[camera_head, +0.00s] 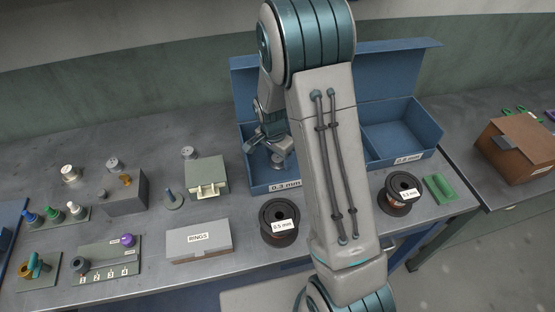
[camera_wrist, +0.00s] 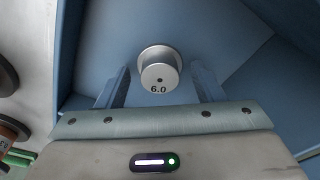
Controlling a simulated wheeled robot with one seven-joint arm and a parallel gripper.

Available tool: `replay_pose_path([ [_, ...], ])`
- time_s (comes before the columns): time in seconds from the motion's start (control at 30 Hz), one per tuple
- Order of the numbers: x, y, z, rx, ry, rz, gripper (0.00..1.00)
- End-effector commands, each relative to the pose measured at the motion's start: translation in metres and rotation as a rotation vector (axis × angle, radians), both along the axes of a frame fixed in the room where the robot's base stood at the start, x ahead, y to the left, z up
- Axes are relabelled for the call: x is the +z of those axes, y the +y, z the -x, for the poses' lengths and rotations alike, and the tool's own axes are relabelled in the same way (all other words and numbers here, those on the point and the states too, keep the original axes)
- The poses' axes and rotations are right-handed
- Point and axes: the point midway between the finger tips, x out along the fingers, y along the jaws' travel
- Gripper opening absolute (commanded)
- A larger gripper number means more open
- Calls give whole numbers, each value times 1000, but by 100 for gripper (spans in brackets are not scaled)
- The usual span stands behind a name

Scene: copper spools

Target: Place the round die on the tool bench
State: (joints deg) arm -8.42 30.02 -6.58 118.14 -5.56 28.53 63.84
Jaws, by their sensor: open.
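A silver round die (camera_wrist: 158,72) marked 6.0 shows in the wrist view on the blue floor of a box. In the head view the die (camera_head: 278,162) is inside the blue compartment labelled 0.3 mm (camera_head: 285,187). My gripper (camera_wrist: 160,88) is open, with one finger on each side of the die's near part in the picture. In the head view my gripper (camera_head: 268,145) points down into that compartment. I cannot tell whether the fingers touch the die. A separate grey bench (camera_head: 470,115) at the right looks like the tool bench; no label shows on it.
Several other silver round pieces, such as one at the far left (camera_head: 70,174), stand on the main bench. Copper spools (camera_head: 280,222) (camera_head: 399,193) stand before the blue box. A RINGS box (camera_head: 199,241) is front left. A brown case (camera_head: 520,148) sits on the right bench.

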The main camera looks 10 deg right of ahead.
Motion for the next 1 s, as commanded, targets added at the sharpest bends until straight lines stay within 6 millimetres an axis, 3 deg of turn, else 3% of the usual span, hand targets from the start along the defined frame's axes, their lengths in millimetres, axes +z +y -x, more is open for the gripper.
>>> replay_pose_path([
  [0.13, 0, 0, 0, 0, 0, 0, 61],
  [0.33, 0, 0, 0, 0, 0, 0, 6],
  [0.4, 1, 0, 0, 0, -1, -1, 0],
  [0.77, 6, 0, -1, -1, -2, 0, 0],
  [1.0, 36, 1, -2, 1, -7, -1, 0],
])
